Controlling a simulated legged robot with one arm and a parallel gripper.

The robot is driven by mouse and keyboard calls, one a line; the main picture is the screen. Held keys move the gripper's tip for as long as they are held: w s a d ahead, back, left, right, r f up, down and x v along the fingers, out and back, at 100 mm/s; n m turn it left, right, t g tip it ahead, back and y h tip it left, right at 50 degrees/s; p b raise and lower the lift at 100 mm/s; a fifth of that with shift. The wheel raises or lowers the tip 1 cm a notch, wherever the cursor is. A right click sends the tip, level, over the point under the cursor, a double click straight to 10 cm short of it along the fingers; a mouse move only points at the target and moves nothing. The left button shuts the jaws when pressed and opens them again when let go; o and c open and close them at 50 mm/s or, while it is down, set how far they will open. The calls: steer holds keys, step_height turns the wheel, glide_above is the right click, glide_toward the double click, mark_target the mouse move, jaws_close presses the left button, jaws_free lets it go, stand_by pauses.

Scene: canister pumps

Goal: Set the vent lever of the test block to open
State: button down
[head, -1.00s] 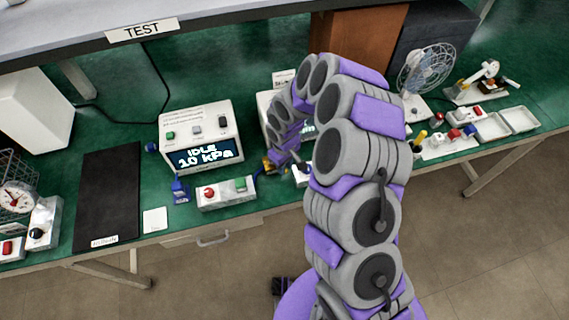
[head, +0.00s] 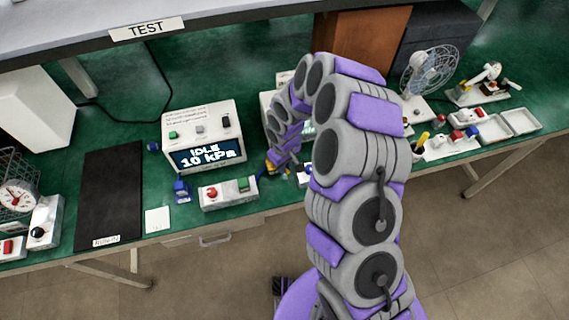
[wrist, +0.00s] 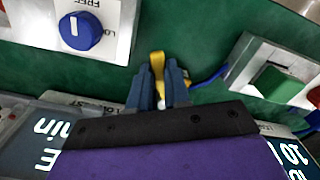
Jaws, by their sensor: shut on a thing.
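In the wrist view my gripper (wrist: 160,88) has its two blue-grey fingers closed around a narrow yellow piece (wrist: 157,62), which looks like the vent lever. Its tip shows between and just beyond the fingers. The fingers hide the rest of it, and the body of the test block cannot be made out. I cannot tell which way the lever is set. In the head view my gripper (head: 272,167) is small and partly hidden by my arm, with a bit of yellow at its tip, just right of the red-and-green button box (head: 229,193).
A blue knob (wrist: 81,31) on a white plate marked FREE is close to the gripper. A blue hose (wrist: 208,78) runs to its other side. The display box (head: 205,150) reads IDLE 10 kPa. A black mat (head: 108,195) lies at the left.

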steer(key=m, duration=0.1)
steer(key=s+a+m, duration=0.1)
steer(key=m, duration=0.1)
steer(key=shift+p, duration=0.4)
steer(key=m, duration=0.1)
steer(key=a+m, duration=0.1)
steer(key=shift+s+a+m+p, duration=0.1)
steer(key=shift+s+m+p, duration=0.1)
steer(key=shift+m+p, duration=0.2)
steer(key=shift+a+m+p, duration=0.4)
steer(key=shift+a+m, duration=0.25)
steer(key=shift+m, duration=0.7)
steer(key=shift+a+m+p, duration=0.35)
steer(key=shift+a+m, duration=0.3)
steer(key=shift+m, duration=0.7)
steer(key=c, duration=1.3)
jaws_free()
steer(key=shift+s, duration=0.1)
steer(key=shift+c, duration=0.2)
steer(key=shift+o, duration=1.3)
steer(key=shift+a, duration=0.2)
steer(key=shift+d+r, duration=0.1)
